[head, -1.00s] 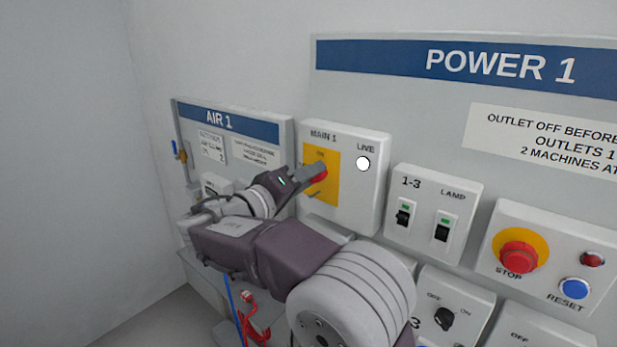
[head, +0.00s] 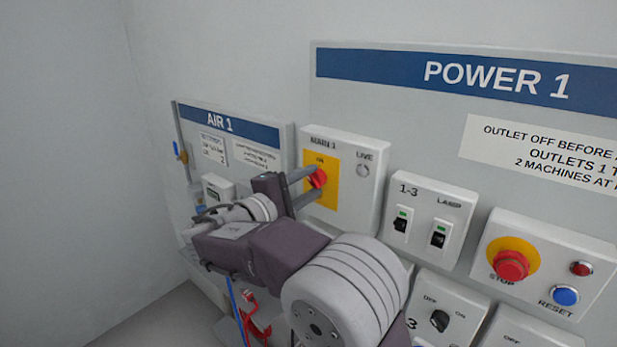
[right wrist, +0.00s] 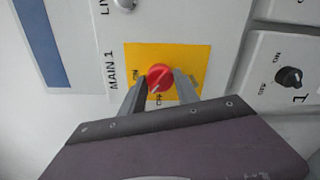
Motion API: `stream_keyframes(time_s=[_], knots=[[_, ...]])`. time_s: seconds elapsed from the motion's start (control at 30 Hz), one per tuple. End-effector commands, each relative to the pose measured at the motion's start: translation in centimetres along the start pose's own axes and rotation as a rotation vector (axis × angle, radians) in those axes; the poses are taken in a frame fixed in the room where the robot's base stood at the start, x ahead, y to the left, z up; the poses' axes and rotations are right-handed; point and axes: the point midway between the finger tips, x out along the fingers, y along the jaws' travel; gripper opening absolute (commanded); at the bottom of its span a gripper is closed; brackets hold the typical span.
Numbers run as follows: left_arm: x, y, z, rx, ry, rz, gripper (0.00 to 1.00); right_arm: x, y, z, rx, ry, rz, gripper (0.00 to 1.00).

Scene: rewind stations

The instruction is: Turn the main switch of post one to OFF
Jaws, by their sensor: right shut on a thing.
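The MAIN 1 switch box (head: 360,205) is on the POWER 1 panel. Its red knob (head: 318,177) sits on a yellow plate (head: 327,199). My right gripper (head: 311,184) is shut on this knob, one finger on each side. In the right wrist view the red knob (right wrist: 160,77) is between the two fingertips (right wrist: 158,83), and its pale pointer mark points toward the OFF label. The LIVE lamp (head: 363,170) on the box is grey and unlit. My left gripper is not in view.
Right of the box are the 1-3 and LAMP switches (head: 430,220), a red STOP button (head: 511,265) and a blue RESET button (head: 565,295). A selector (head: 439,320) is below. The AIR 1 panel (head: 270,160) is to the left. My right arm covers the area below the box.

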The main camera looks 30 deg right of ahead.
Motion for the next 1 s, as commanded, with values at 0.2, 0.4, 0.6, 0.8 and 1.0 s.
stream_keyframes(time_s=[0.2,0.4,0.6,0.8,1.0], knots=[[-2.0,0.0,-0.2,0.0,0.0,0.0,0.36,0.0,0.2,0.1,-0.205,-0.001,-0.004,0.0],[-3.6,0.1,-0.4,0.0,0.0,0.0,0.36,0.0,0.3,0.1,-0.375,-0.001,-0.004,0.0],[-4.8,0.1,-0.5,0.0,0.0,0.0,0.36,0.0,0.2,0.1,-0.511,-0.001,-0.003,0.0],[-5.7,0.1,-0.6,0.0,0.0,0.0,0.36,0.0,0.1,0.1,-0.6,0.0,-0.003,0.0],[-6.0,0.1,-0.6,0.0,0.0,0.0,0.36,0.0,0.0,0.0,-0.647,0.0,-0.003,0.0]])
